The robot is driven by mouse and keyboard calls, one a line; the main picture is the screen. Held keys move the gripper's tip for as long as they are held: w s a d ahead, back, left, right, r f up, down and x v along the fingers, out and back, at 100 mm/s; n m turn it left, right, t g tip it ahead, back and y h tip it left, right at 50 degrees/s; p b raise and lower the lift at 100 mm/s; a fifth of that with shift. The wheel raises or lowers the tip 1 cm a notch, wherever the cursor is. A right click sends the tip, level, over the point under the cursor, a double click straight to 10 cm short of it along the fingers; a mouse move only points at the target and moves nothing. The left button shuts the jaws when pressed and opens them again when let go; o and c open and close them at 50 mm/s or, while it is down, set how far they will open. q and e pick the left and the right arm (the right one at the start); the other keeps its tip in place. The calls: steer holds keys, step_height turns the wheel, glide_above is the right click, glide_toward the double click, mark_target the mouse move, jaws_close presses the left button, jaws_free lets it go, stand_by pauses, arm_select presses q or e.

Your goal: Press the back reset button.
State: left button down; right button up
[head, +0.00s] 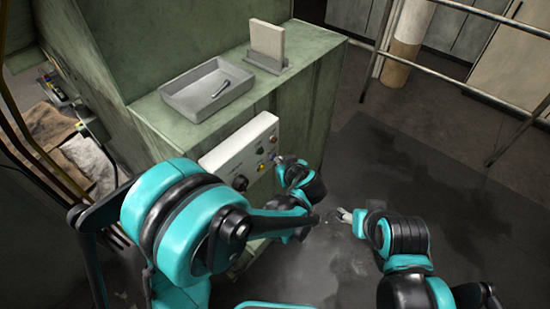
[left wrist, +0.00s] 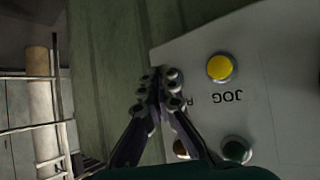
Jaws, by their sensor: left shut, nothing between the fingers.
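The white control panel (head: 240,150) is on the green machine's side. In the left wrist view the panel (left wrist: 280,75) appears upside down, with a yellow button (left wrist: 220,67) marked JOG, a dark green button (left wrist: 236,150) and a partly covered brownish button (left wrist: 181,149). A partly hidden label with an R shows beside my fingers; any button behind them is hidden. My left gripper (head: 279,161) is shut and empty in front of the panel's right end; its fingers also show in the left wrist view (left wrist: 160,85). I cannot tell whether they touch the panel. My right gripper (head: 345,214) is away from the panel.
A grey tray (head: 190,102) with a dark bolt-like piece (head: 221,88) sits on the machine's ledge, beside an upright plate in a holder (head: 267,45). Metal railings (head: 450,72) stand at the back right. Floor to the right is clear.

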stand_by(0.5)
arm_select(q)
steer(key=shift+s+d, duration=0.45)
steer(key=shift+d, duration=0.15)
steer(key=shift+s+d+b, duration=0.2)
steer(key=shift+s+d, duration=0.55)
steer(key=shift+d, duration=0.3)
steer(key=shift+s+d+b, duration=0.15)
steer(key=shift+s+d, duration=0.6)
steer(key=shift+d, duration=0.25)
